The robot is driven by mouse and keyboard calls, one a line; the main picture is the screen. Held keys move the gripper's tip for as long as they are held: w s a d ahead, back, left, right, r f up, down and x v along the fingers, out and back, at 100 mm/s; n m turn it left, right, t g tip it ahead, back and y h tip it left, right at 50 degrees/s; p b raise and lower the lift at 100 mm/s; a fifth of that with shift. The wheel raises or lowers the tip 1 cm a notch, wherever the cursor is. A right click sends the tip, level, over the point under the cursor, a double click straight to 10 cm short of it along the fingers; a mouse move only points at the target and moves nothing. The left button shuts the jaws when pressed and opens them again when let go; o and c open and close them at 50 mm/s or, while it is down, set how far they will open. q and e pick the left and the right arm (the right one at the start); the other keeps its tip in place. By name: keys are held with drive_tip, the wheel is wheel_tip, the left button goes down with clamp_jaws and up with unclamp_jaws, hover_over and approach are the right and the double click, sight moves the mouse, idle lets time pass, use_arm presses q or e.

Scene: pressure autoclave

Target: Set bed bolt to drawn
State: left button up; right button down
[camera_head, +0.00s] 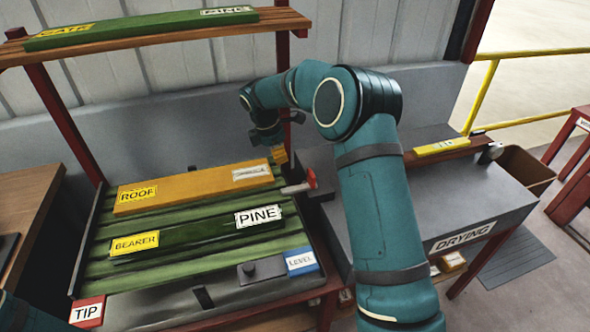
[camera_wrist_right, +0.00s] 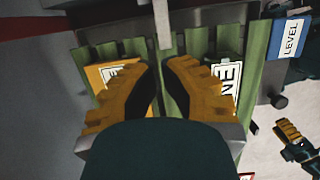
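A short grey bolt with a red knob (camera_head: 311,179), apparently the bed bolt, sticks out at the right side of the green slatted bed (camera_head: 190,222). My right gripper (camera_head: 280,155) hangs above and behind it, near the end of the orange ROOF board, apart from the knob. In the right wrist view its two orange fingers (camera_wrist_right: 160,68) are apart with nothing between them. A grey bar (camera_wrist_right: 162,22) shows just beyond the fingertips; I cannot tell if it is the bolt. My left gripper (camera_wrist_right: 290,132) shows small at the right wrist view's edge, its opening unclear.
The ROOF board (camera_head: 195,190) and the PINE board (camera_head: 195,236) lie on the bed. The grey DRYING bench (camera_head: 470,205) is at right; a shelf (camera_head: 150,37) overhangs the back.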

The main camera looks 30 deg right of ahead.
drive_tip(key=b, duration=0.3)
approach(304, 184)
drive_tip(key=a+f, duration=0.1)
drive_tip(key=f, duration=0.3)
drive_tip(key=a+f, duration=0.1)
drive_tip(key=f, duration=0.1)
drive_tip(key=shift+w+a, duration=0.25)
drive_tip(key=shift+a, duration=0.05)
drive_tip(key=d, duration=0.2)
drive_tip(key=shift+s+d+r, duration=0.25)
drive_tip(key=shift+d, duration=0.05)
drive_tip(key=shift+s+d, duration=0.15)
drive_tip(key=shift+d, duration=0.45)
drive_tip(key=shift+r, duration=0.1)
drive_tip(key=d+p, duration=0.1)
drive_tip(key=d, duration=0.1)
drive_tip(key=s+d, duration=0.1)
drive_tip(key=d, duration=0.1)
drive_tip(key=shift+s+d+p, duration=0.1)
drive_tip(key=shift+d+p, duration=0.25)
drive_tip(key=shift+d, duration=0.05)
drive_tip(key=shift+a, duration=0.2)
